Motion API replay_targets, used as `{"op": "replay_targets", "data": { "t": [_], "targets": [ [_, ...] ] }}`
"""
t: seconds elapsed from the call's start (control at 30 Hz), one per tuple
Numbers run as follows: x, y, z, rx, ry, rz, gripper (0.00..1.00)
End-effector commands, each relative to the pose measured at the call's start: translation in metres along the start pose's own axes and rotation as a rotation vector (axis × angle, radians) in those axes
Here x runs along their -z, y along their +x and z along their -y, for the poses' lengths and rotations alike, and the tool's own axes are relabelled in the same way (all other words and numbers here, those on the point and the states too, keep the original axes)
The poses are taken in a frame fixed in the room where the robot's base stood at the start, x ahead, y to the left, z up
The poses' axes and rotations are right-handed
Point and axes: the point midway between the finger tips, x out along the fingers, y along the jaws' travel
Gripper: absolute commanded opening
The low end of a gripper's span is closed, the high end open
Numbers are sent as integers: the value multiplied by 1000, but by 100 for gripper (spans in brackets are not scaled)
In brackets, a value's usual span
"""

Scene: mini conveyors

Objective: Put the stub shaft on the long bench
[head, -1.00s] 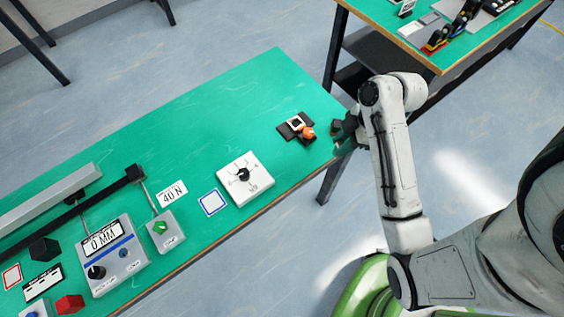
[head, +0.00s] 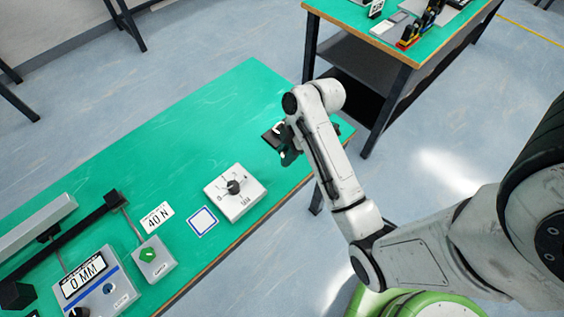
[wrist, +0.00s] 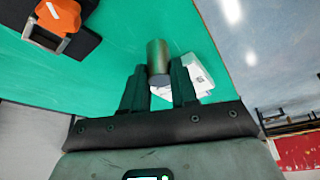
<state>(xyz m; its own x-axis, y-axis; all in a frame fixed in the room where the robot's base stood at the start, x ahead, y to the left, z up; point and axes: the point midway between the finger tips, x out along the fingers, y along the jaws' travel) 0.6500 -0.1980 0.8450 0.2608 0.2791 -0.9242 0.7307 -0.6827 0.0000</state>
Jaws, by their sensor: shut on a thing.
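The stub shaft (wrist: 158,58) is a short olive-grey metal cylinder in the wrist view. My gripper (wrist: 158,72) is shut on it, with one dark finger on each side. In the head view my gripper (head: 287,151) is over the right end of the long green bench (head: 185,120), and the shaft is hidden there. The bench's green top also shows below the shaft in the wrist view (wrist: 110,60). I cannot tell how high the shaft is above the bench.
A black fixture (head: 270,134), partly hidden by my gripper, has an orange knob (wrist: 58,16). A white dial box (head: 236,192), a blue-framed square (head: 202,221) and a 40 N sign (head: 157,217) lie to the left. A second green table (head: 400,50) stands behind. The bench's rear strip is clear.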

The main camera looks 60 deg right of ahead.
Motion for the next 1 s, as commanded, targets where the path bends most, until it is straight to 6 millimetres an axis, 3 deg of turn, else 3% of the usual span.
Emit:
{"op": "replay_targets", "data": {
  "t": [0.27, 0.5, 0.87, 0.9, 1.0],
  "targets": [
    [6, 24, -9, 1, -1, -1, 0],
    [-6, 48, -8, 0, 0, 0, 0],
    [-8, 52, -8, -1, 0, 0, 0],
    [-8, 52, -8, 0, 0, 0, 29],
    [-8, 52, -8, 0, 0, 0, 39]
  ]
}}
